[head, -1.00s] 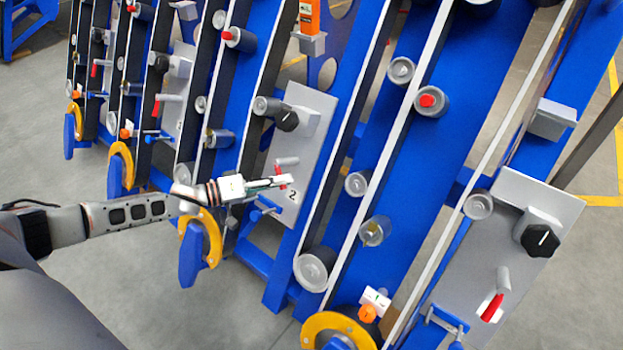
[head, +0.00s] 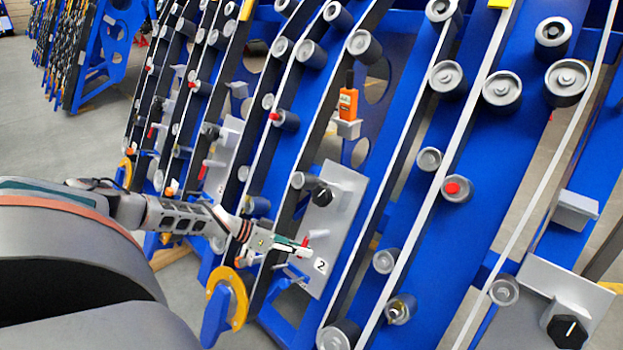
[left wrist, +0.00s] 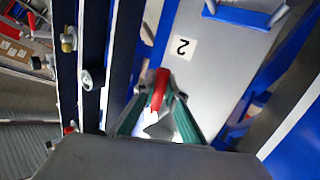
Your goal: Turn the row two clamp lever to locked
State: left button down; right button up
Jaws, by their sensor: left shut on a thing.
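The row two clamp lever, with a red handle (left wrist: 160,88), stands on the grey plate (head: 345,190) marked with a 2. In the head view only a small red part of the lever (head: 305,241) shows at my fingertips. My left gripper (head: 300,249) reaches in from the left to the lower part of this plate. In the left wrist view the green-edged fingers of the left gripper (left wrist: 160,112) are on both sides of the red handle and shut on it. The fingers hide part of the lever, and I cannot tell its exact angle. My right gripper is not in view.
A black knob (head: 322,195) sits higher on the same plate. An orange handheld device (head: 348,103) is in a holder above it. Blue frames with grey rollers stand close on both sides. A yellow ring (head: 240,298) is below my left arm. Grey floor is open at the left.

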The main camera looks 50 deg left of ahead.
pick_arm(q)
jog(key=shift+a, duration=0.2)
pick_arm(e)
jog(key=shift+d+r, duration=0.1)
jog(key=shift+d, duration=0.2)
pick_arm(q)
jog(key=c, duration=2)
grip_release()
jog(key=shift+c, duration=0.2)
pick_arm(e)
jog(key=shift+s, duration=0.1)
pick_arm(q)
jog(key=shift+s, duration=0.1)
jog(key=v, duration=1.1)
jog(key=shift+s+a+r, duration=0.2)
jog(key=shift+a+r, duration=0.05)
jog(key=shift+r, duration=0.05)
